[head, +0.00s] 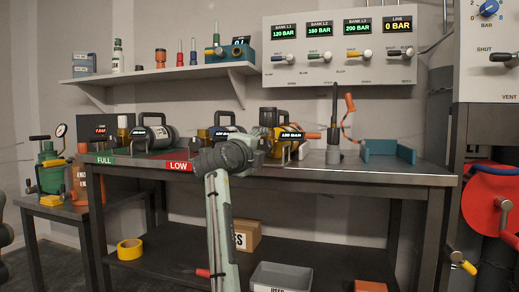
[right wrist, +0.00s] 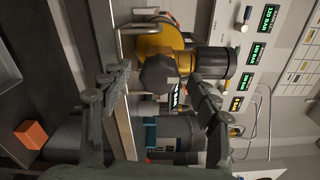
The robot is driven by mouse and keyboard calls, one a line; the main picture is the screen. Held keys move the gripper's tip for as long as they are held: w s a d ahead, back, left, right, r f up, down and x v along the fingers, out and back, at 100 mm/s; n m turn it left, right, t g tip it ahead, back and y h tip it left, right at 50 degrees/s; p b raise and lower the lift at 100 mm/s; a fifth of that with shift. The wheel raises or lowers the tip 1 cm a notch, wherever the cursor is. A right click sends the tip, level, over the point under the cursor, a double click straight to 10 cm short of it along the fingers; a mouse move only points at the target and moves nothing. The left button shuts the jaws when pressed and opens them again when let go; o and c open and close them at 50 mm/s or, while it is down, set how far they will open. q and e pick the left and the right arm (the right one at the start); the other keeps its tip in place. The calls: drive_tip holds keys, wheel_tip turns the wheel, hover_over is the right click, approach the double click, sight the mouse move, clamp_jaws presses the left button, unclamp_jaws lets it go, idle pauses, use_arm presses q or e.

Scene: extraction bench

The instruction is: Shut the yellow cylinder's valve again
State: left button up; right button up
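The yellow cylinder (head: 268,117) lies on the bench behind my right gripper in the head view, with a small lit readout at its front. In the right wrist view the yellow cylinder (right wrist: 160,42) lies beyond the fingertips. A dark faceted knob (right wrist: 157,72), which looks like its valve, shows between the fingers. My right gripper (right wrist: 163,82) is open, one finger on each side of the knob, with gaps visible; whether either finger touches it I cannot tell. In the head view my right gripper (head: 245,154) hides part of the cylinder's front.
A dark cylinder (head: 155,136) and a blue-marked one (head: 221,131) lie to the left on the bench (head: 330,171). A grey post tool (head: 334,150) and teal cradle (head: 388,150) stand to the right. The bank panel (head: 340,50) hangs behind, reading 0 BAR on the line.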

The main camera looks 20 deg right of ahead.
drive_tip(key=shift+s, duration=0.1)
drive_tip(key=v, duration=1.2)
